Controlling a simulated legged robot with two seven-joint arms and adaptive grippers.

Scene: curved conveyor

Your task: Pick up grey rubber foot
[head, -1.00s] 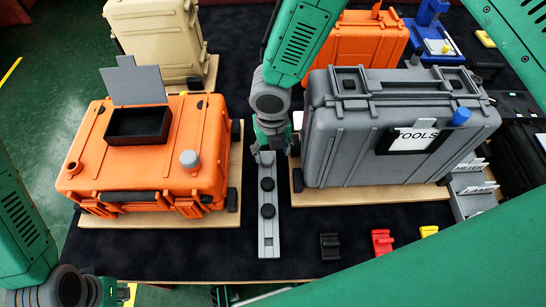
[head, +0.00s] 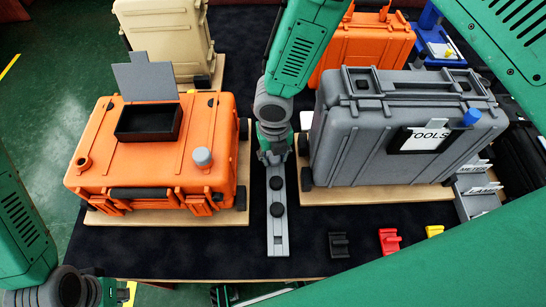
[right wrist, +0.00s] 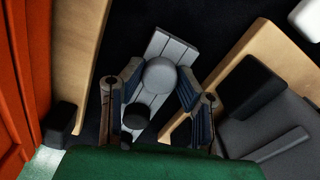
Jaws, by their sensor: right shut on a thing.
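The grey rubber foot (right wrist: 160,75) shows in the right wrist view as a round grey piece between the fingertips of my right gripper (right wrist: 160,78). My right gripper is shut on it at the far end of a long grey holder strip (head: 278,240). In the head view my right gripper (head: 275,155) points down over that end and hides the foot. I cannot tell whether the foot still touches the strip.
An orange case (head: 150,170) on a wooden board stands left of the strip. A grey TOOLS case (head: 350,145) stands on a board close on the right. Small black (head: 339,245), red (head: 389,241) and yellow (head: 434,231) pieces lie at the front right. Dark tabletop is free around the strip's near end.

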